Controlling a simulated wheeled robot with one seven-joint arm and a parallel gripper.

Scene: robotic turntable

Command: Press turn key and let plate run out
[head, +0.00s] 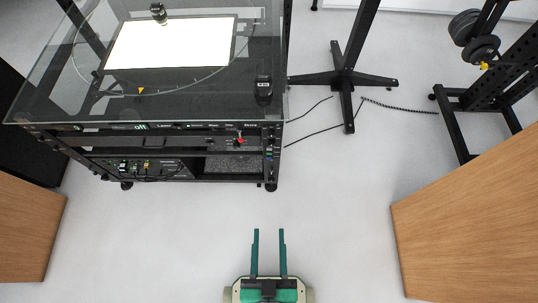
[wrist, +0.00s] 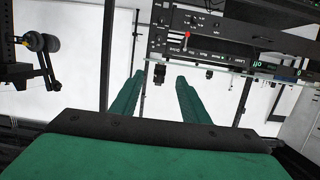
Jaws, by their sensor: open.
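A black cart with a clear glass top (head: 60,90) stands at the upper left of the head view. A bright white rectangle (head: 170,43) shows in its top, with a thin curved line around it that may be the plate's edge. The cart's front control panel (head: 190,127) has a green lit display and a red lever (head: 240,138). In the wrist view the panel (wrist: 225,48) appears inverted, with the red lever (wrist: 187,37). Labels are too small to tell which is the turn key. My gripper (head: 268,232) is open and empty, in front of the cart and apart from it.
A black stand with a splayed foot (head: 345,78) is right of the cart, with cables on the floor. A rack with weights (head: 480,45) is at the far right. Wooden surfaces (head: 475,225) flank both sides. The floor between is clear.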

